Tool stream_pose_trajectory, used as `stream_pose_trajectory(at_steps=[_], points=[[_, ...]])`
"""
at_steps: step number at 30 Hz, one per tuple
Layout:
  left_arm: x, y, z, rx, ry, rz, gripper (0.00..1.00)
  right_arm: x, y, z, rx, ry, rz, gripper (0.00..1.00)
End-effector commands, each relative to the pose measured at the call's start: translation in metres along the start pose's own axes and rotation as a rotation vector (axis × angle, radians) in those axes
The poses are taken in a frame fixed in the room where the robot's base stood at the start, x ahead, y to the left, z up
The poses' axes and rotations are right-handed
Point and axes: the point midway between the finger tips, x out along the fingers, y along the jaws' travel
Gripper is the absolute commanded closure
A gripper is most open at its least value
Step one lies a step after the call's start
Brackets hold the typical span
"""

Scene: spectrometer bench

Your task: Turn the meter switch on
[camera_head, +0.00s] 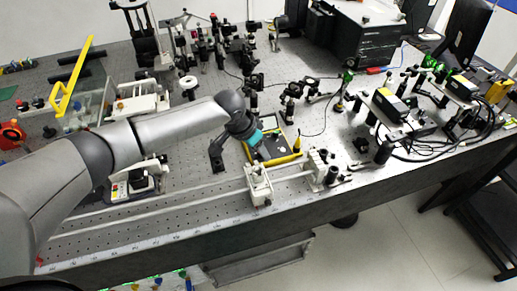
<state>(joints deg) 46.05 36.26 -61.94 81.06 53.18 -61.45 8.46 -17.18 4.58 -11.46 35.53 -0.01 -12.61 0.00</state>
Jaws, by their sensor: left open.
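The meter (273,149) lies on the optical bench near the middle of the view, with a dark face and a yellow rim. Its switch is too small to make out. My left arm comes in from the left, and my left gripper (254,138) is open at the meter's far left edge, partly covering it. A teal patch shows there at the end of the arm. Whether the fingers touch the meter cannot be told. My right gripper is not in view.
A white rail carriage (258,184) stands just in front of the meter on long rails. Optics mounts (289,107) stand behind it. A black box (363,42) is at the back right. Cables and instruments crowd the right. The bench's front edge is near.

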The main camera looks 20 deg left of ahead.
Motion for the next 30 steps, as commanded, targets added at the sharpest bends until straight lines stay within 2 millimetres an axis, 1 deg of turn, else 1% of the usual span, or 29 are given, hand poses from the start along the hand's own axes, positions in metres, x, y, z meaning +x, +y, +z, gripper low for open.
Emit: stream_pose_trajectory(at_steps=[5, 18, 19, 30], points=[[-0.0003, 0.0001, -0.0004, 0.0, 0.001, 0.0, 0.48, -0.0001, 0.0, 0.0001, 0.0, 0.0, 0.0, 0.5], [-0.0005, 0.0001, -0.0004, 0.0, 0.001, 0.0, 0.97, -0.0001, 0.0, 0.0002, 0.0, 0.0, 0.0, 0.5], [-0.0005, 0.0001, -0.0004, 0.0, 0.001, 0.0, 1.0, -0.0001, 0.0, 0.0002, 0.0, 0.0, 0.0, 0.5], [-0.0005, 0.0, -0.0003, 0.0, 0.001, 0.001, 1.0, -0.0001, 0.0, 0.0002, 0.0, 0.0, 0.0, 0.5]])
